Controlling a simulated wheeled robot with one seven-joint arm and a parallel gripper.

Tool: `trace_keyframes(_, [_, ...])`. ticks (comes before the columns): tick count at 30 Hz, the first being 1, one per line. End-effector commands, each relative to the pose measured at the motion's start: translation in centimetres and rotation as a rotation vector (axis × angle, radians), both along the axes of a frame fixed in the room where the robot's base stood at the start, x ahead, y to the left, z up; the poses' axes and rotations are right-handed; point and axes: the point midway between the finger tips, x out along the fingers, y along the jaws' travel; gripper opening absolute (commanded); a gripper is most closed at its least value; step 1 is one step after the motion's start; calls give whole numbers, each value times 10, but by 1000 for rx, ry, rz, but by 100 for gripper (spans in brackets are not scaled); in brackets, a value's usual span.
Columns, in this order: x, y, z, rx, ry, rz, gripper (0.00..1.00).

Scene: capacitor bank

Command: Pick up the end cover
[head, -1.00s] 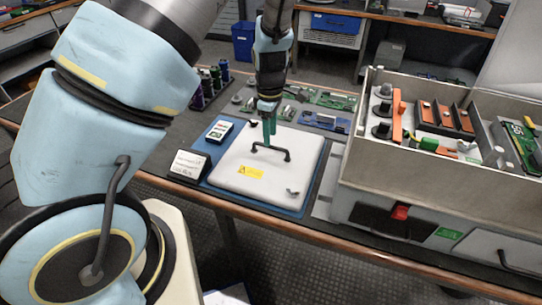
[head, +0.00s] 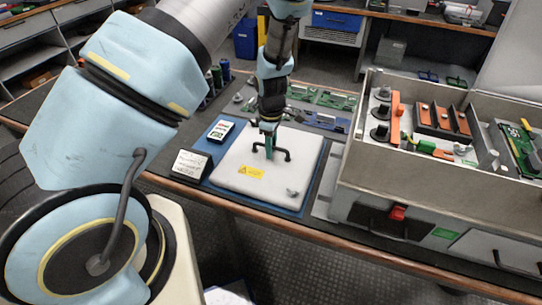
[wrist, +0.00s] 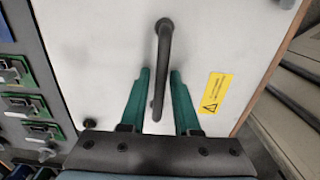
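The end cover (head: 265,180) is a flat white panel with a yellow warning label and a dark bar handle (head: 284,154). It lies on a blue mat (head: 217,185) on the bench. It also fills most of the wrist view (wrist: 100,60). My gripper (head: 270,156) points down at the handle. In the wrist view my gripper (wrist: 159,72) has its two green fingers apart, one on each side of the handle (wrist: 163,60). A gap shows between the handle and each finger.
An open grey cabinet (head: 390,180) with capacitors and orange parts stands right of the cover. The bench's front edge is close.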

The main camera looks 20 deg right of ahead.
Motion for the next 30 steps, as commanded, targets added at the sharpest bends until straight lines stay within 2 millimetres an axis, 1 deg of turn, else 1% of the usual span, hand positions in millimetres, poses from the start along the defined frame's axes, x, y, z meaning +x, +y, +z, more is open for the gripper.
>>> trace_keyframes(1, [0, 0, 0, 0, 0, 0, 24])
trace_keyframes(6, [0, 0, 0, 0, 0, 0, 5])
trace_keyframes(7, [0, 0, 0, 0, 0, 0, 1])
trace_keyframes(8, [0, 0, 0, 0, 0, 0, 0])
trace_keyframes(30, [0, 0, 0, 0, 0, 0, 0])
